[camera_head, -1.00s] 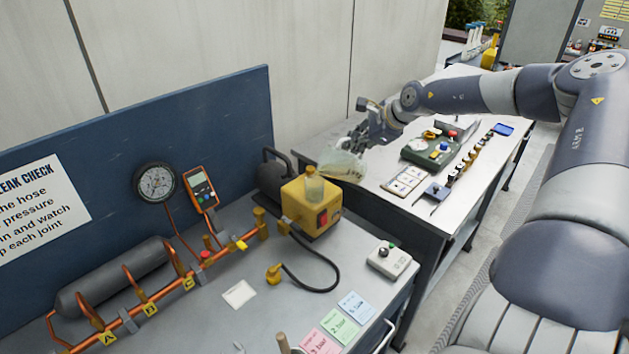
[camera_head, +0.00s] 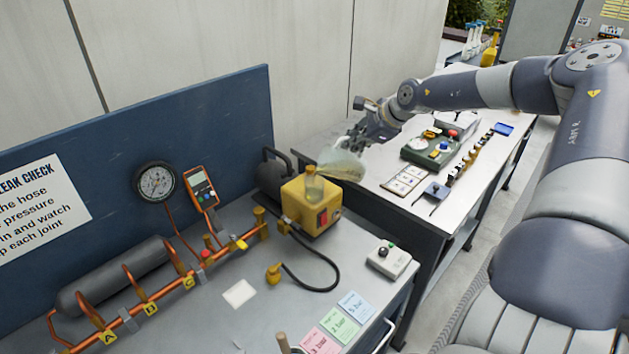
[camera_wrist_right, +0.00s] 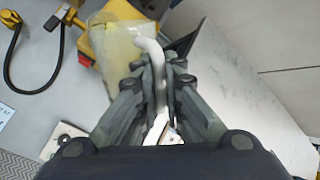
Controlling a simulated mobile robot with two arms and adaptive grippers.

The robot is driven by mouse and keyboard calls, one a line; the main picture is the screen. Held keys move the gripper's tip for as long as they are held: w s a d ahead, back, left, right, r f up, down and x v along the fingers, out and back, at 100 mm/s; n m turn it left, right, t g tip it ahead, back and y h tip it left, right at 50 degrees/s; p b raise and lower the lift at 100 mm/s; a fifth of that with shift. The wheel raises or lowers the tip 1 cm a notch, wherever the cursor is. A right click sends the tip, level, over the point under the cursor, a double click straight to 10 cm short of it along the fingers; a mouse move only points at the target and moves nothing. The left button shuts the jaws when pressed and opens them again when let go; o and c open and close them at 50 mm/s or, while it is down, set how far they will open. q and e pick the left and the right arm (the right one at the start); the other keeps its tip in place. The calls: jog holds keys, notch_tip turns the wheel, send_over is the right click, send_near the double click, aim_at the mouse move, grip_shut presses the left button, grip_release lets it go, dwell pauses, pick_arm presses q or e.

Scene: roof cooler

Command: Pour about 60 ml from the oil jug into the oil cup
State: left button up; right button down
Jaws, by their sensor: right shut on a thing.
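The oil jug (camera_head: 343,165) is a clear vessel with pale yellow oil, held tilted in the air with its mouth end toward the left. My right gripper (camera_head: 362,142) is shut on its white handle, which shows between the fingers in the right wrist view (camera_wrist_right: 158,85). The oil cup (camera_head: 314,184) is a small clear vessel on top of the yellow pump (camera_head: 297,207). The jug is just above and right of the cup in the head view. The level in the cup and any stream of oil are too small to tell. My left gripper is not in view.
A black hose (camera_head: 325,270) curves from the pump over the grey bench. A small control box (camera_head: 389,258) and coloured cards (camera_head: 339,326) lie in front. The copper pipe rig (camera_head: 165,285) stands left. A second table (camera_head: 385,165) is behind the jug.

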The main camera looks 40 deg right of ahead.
jog(key=shift+w+a+r+n+g+h+p, duration=0.35)
jog(key=shift+a+r+h, duration=0.1)
jog(key=shift+r+h, duration=0.1)
dwell(1.6)
jog(key=shift+s+d+f+y+b, duration=0.1)
jog(key=shift+s+f+y+b, duration=0.05)
jog(key=shift+f+y+b, duration=0.15)
jog(key=shift+s+d+f+m+t+y+b, duration=0.3)
jog(key=shift+d+f+m+t+y+b, duration=0.2)
jog(key=shift+f+t, duration=0.2)
jog(key=shift+s+d+f+y, duration=0.25)
jog(key=shift+d+f, duration=0.05)
jog(key=shift+d, duration=0.2)
jog(key=shift+w+a+r, duration=0.1)
jog(key=shift+w+a, duration=0.05)
jog(key=shift+a, duration=0.15)
jog(key=shift+d, duration=0.2)
jog(key=shift+a, duration=0.1)
